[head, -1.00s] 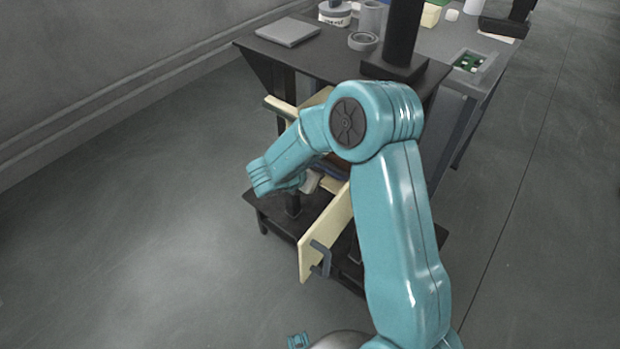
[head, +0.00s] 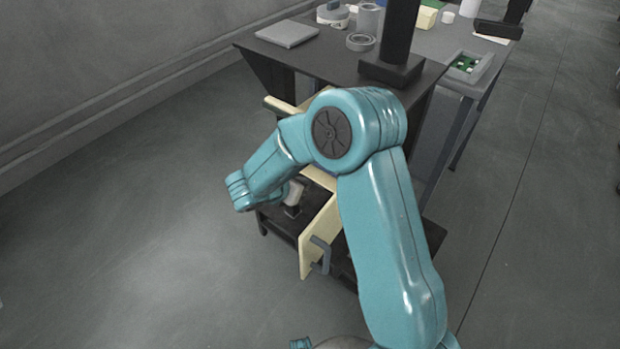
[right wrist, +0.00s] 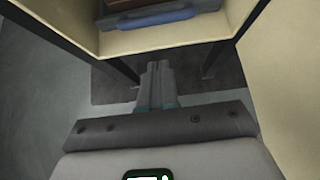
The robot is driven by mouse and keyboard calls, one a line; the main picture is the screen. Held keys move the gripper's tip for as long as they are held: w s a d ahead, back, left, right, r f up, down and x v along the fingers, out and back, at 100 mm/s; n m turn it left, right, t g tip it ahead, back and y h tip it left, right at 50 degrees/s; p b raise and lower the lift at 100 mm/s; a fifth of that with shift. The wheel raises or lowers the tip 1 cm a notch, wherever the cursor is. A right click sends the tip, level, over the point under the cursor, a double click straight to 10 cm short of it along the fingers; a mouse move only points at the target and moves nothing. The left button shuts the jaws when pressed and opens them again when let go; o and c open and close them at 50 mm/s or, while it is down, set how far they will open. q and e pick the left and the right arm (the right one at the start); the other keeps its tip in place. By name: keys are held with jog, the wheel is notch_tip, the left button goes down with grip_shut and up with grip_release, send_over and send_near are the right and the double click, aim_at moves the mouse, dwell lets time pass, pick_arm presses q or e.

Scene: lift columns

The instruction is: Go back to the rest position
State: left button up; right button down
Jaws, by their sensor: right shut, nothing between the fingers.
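My right gripper (head: 294,193) hangs below my teal right forearm, in front of the open cabinet, partly hidden by the arm in the head view. In the right wrist view its two grey fingers (right wrist: 157,72) lie together, shut with nothing between them. They are below and in front of the cabinet opening, apart from both doors. My left gripper does not show in either view.
A cream cabinet door (head: 322,232) with a grey handle (head: 321,254) stands open close to my right arm. In the right wrist view a blue item (right wrist: 152,18) lies inside the cabinet. A dark table (head: 330,55) stands behind. Floor at left is clear.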

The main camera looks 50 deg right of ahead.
jog(key=p+v, duration=0.1)
jog(key=v, duration=0.7)
jog(key=shift+p, duration=0.3)
